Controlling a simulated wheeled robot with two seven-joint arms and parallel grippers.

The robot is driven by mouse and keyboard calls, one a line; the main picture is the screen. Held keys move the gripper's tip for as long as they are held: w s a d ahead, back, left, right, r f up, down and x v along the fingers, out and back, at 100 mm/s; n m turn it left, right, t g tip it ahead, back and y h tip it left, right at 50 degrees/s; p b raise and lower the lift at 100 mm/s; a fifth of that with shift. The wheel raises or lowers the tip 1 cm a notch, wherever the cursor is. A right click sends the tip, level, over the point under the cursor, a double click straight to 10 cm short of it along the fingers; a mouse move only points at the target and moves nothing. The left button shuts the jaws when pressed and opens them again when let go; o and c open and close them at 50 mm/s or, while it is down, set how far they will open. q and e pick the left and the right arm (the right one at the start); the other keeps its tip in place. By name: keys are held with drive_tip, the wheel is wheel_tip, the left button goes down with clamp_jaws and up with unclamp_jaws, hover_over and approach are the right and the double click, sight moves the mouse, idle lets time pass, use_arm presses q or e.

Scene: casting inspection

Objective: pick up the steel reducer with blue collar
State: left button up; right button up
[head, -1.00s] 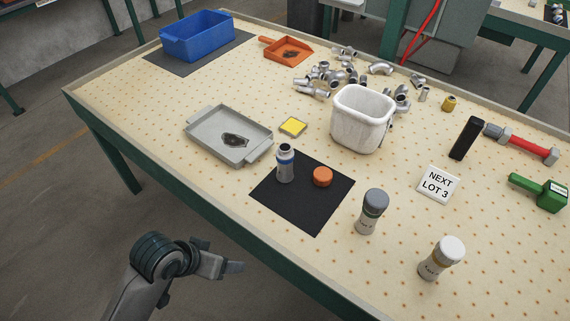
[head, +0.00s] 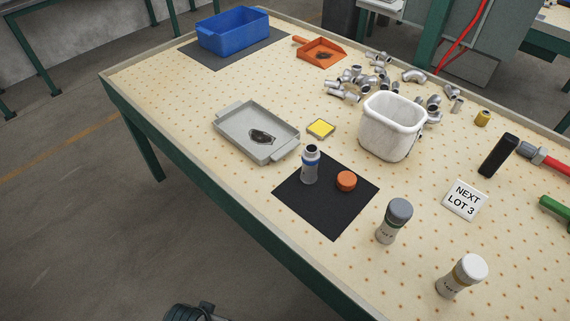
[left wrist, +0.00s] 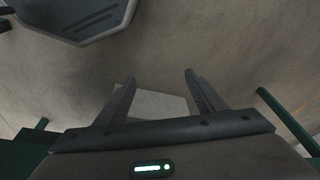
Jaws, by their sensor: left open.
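The steel reducer with blue collar (head: 310,166) stands upright on the black mat (head: 330,218) near the table's front edge in the head view. An orange cap (head: 346,181) lies on the mat to its right, apart from it. My left gripper (left wrist: 160,92) shows in the left wrist view with its two fingers apart and nothing between them; concrete floor is behind it. In the head view only a dark bit of my arm shows at the bottom edge, well below the table. The reducer does not show in the left wrist view. My right gripper is not in view.
A grey tray (head: 226,138) is left of the mat, with a yellow pad (head: 320,129) behind. A white bin (head: 368,141) and scattered metal fittings (head: 345,94) stand behind. Two shakers, grey-topped (head: 393,222) and white-topped (head: 462,276), stand to the right. The table's front edge lies before the mat.

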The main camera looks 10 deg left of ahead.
use_arm(q)
drive_tip(key=s+f+g, duration=0.1)
drive_tip(key=s+f, duration=0.2)
drive_tip(key=f, duration=0.7)
drive_tip(key=s+f, duration=0.3)
drive_tip(key=f, duration=0.8)
drive_tip(key=s+a+f, duration=0.1)
drive_tip(key=s+f, duration=0.5)
drive_tip(key=s, duration=0.1)
drive_tip(key=s+a+f+g, duration=0.1)
drive_tip(key=s+a+f, duration=0.1)
drive_tip(key=s+f, duration=0.3)
drive_tip(key=shift+s+a+f, duration=0.25)
drive_tip(key=shift+s+f, duration=0.15)
drive_tip(key=shift+s, duration=1.25)
drive_tip(key=shift+c, duration=0.3)
